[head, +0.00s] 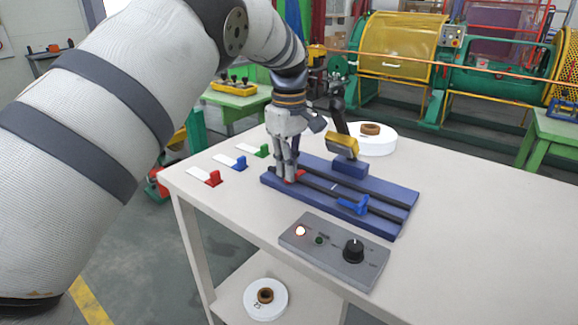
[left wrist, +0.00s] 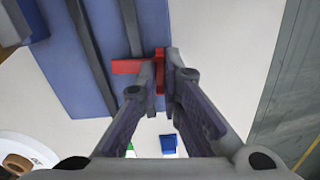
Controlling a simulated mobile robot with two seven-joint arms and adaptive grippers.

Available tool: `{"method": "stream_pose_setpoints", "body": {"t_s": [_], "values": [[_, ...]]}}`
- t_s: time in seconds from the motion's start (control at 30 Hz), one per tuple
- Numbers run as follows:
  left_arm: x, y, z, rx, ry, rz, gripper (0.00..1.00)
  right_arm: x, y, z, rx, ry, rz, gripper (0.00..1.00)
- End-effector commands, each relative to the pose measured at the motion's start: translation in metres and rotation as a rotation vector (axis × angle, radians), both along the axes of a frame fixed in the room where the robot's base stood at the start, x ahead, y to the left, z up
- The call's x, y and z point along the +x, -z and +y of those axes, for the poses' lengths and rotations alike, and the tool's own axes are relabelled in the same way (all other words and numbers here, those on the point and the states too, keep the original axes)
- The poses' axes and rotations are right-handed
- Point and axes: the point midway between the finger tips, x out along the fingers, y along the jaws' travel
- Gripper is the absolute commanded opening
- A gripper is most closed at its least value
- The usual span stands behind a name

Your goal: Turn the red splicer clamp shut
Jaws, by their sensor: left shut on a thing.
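The red splicer clamp (left wrist: 133,66) sits at one end of the blue splicer base (head: 319,164), across its dark rails. My left gripper (head: 286,178) points down over it and is shut on the clamp's upright red handle, which shows between the fingertips in the left wrist view (left wrist: 160,72). In the head view only a little of the red clamp (head: 299,174) shows beside the fingers. A blue clamp (head: 353,204) sits at the other end of the base. My right gripper is not in view.
A grey control box (head: 335,250) with a lit lamp and black knob lies in front. Red (head: 213,178), blue (head: 240,163) and green (head: 263,151) pieces lie left. A white spool (head: 374,140) is behind. The table's right side is clear.

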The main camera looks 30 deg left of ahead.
Motion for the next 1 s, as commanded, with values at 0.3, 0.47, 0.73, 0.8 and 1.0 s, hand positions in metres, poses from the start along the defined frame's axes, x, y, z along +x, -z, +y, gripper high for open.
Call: {"method": "stream_pose_setpoints", "body": {"t_s": [0.3, 0.47, 0.73, 0.8, 1.0], "values": [[0.0002, -0.0001, 0.0005, 0.001, -0.116, -0.001, 0.00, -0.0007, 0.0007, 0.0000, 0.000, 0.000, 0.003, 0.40], [0.0001, -0.0002, 0.0006, 0.001, -0.138, -0.001, 0.00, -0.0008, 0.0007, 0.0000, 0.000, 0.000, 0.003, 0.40], [0.0001, -0.0002, 0.0007, 0.001, -0.144, -0.001, 0.00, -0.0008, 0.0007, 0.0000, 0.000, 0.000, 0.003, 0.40], [0.0000, -0.0002, 0.0007, 0.001, -0.144, -0.001, 0.00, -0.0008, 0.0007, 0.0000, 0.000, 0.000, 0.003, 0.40], [0.0000, -0.0001, 0.0006, 0.001, -0.143, -0.001, 0.27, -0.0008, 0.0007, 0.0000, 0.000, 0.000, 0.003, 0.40]]}}
